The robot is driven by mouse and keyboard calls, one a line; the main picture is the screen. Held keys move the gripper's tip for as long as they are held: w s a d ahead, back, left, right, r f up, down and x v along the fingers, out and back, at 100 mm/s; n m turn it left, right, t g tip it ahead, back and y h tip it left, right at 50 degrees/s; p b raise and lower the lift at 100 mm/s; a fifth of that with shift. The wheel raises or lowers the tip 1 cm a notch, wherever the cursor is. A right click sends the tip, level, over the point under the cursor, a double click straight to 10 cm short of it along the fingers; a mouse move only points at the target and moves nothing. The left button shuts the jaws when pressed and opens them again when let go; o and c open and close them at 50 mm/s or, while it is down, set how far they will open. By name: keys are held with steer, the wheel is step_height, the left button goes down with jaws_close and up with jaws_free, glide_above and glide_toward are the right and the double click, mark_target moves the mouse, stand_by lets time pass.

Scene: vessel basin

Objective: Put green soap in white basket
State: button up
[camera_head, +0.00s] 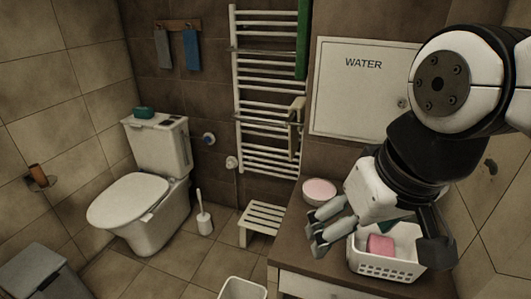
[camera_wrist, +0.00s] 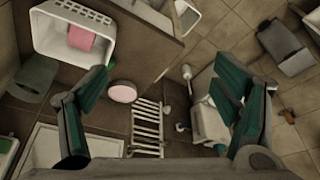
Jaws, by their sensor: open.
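The green soap (camera_head: 144,112) lies on top of the toilet tank at the left of the head view. The basket also shows at the upper left of the wrist view (camera_wrist: 42,30). My gripper (camera_head: 376,250) is open and empty, its fingers spread over the counter by the basket, far from the soap. The wrist view shows its green-padded fingers (camera_wrist: 163,85) apart.
A round pink-topped dish (camera_head: 319,191) sits on the counter's back left. A white slatted stool (camera_head: 262,220), a toilet brush (camera_head: 204,215) and a white bin (camera_head: 243,288) stand between the counter and the toilet (camera_head: 140,208). A towel rack (camera_head: 268,95) hangs behind.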

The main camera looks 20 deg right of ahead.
steer(key=shift+o, duration=0.5)
steer(key=shift+s+a, duration=0.15)
steer(key=shift+s, duration=0.3)
steer(key=w+d+f+m+g, duration=0.1)
steer(key=w+d+m, duration=0.1)
steer(key=w+d, duration=0.35)
steer(key=w+d+f+m+g, duration=0.1)
steer(key=w+d+f+m, duration=0.1)
steer(key=w, duration=0.6)
steer(key=w+d+f+m+g, duration=0.2)
steer(key=w+d+f, duration=0.55)
steer(key=d, duration=0.25)
steer(key=f, duration=0.9)
steer(key=shift+d+f, duration=0.2)
steer(key=shift+f, duration=0.05)
step_height(320, 180, down, 5)
steer(key=shift+w+d+r, duration=0.1)
steer(key=shift+d, duration=0.05)
steer(key=c, duration=1.4)
